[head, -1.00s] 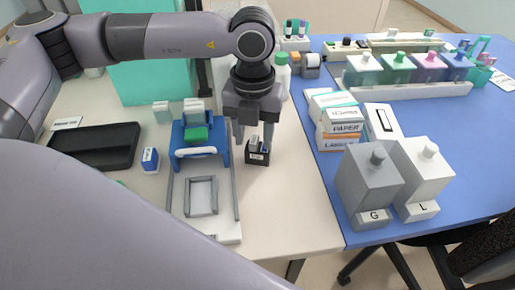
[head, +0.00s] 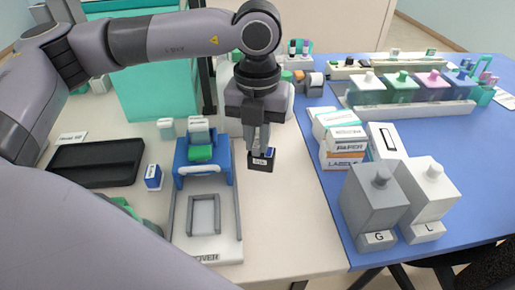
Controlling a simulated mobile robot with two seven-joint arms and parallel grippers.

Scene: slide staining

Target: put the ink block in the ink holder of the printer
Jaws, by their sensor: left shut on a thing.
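My left gripper (head: 260,147) points down and is shut at the top of a small black box (head: 262,166) with a white label, on the pale bench. Its fingertips hide what they hold; I take it to be the ink block, but cannot be sure. A bit of blue shows at the box's right side. Whether the held thing sits in the box or is clear of it, I cannot tell. I cannot make out for sure which thing is the printer or its ink holder. My right gripper is not in view.
A blue and white device (head: 183,170) with a railed tray stands left of the box. A small blue-white box (head: 153,177) and a black tray (head: 75,164) lie farther left. Cartons (head: 343,145) and grey containers (head: 378,200) stand right on the blue mat. Bench in front is clear.

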